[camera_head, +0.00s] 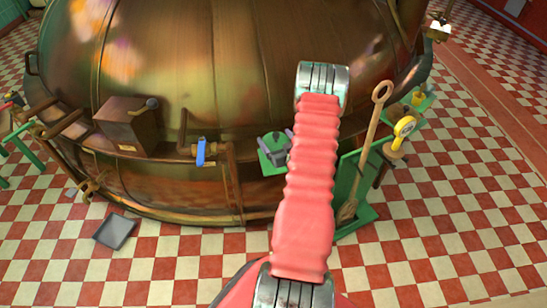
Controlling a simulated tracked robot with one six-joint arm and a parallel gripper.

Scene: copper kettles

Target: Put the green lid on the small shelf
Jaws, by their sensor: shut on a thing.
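My gripper (275,148) is the small dark grey jaw pair left of my red arm, in front of the copper kettle. The flat green lid (266,163) shows at and below the jaws. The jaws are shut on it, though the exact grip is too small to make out. My red arm hides part of the area to the right of the lid. A small green shelf (428,99) stands at the kettle's right side, with a yellow item (417,98) on it. I cannot tell for sure that this is the task's small shelf.
The large copper kettle (170,60) fills the back. A blue-handled valve (201,152) and a brown box (128,123) sit along its edge. A grey tray (114,231) lies on the floor.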

